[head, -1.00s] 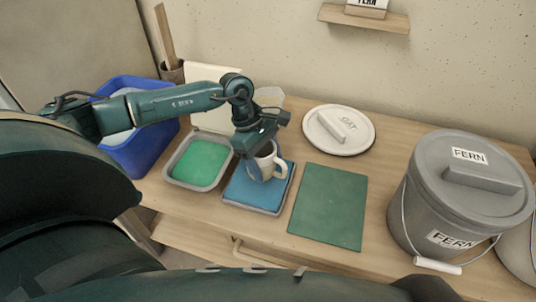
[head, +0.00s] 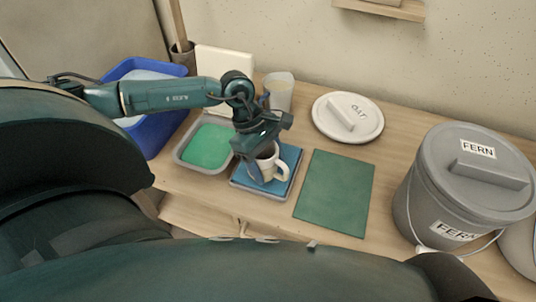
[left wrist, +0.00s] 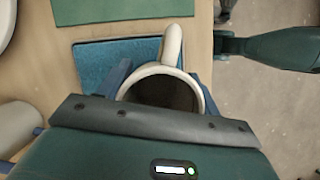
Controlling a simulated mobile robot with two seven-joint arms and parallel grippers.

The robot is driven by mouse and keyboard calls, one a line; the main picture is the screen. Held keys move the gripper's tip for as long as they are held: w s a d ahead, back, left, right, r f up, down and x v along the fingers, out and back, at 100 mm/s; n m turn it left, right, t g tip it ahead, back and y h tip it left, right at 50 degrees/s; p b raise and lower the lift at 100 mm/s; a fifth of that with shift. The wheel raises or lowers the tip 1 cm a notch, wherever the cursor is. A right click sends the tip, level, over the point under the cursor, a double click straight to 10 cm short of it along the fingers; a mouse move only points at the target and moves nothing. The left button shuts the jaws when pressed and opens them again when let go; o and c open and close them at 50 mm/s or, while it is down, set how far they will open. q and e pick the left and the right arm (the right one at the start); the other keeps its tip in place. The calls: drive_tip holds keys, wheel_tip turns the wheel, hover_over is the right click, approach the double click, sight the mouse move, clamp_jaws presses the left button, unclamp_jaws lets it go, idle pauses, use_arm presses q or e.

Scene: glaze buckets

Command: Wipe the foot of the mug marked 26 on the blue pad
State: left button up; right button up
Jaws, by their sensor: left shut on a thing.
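A white mug (head: 268,163) with a dark inside is upright on or just above the blue pad (head: 287,184); I cannot tell whether its foot touches. My left gripper (head: 261,160) is shut on the mug from above, one blue finger on its near left side. In the left wrist view the mug (left wrist: 166,74) sits between the two fingers (left wrist: 162,85), handle pointing away over the blue pad (left wrist: 92,62). No number shows on the mug. My right gripper is not in view.
A grey FERN bucket (head: 455,190) stands at the right, a white lid (head: 347,118) behind the mat.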

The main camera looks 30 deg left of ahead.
use_arm(q)
wheel_tip(320, 180, up, 7)
drive_tip(key=p, duration=0.4)
drive_tip(key=shift+w+d, duration=0.1)
idle(0.7)
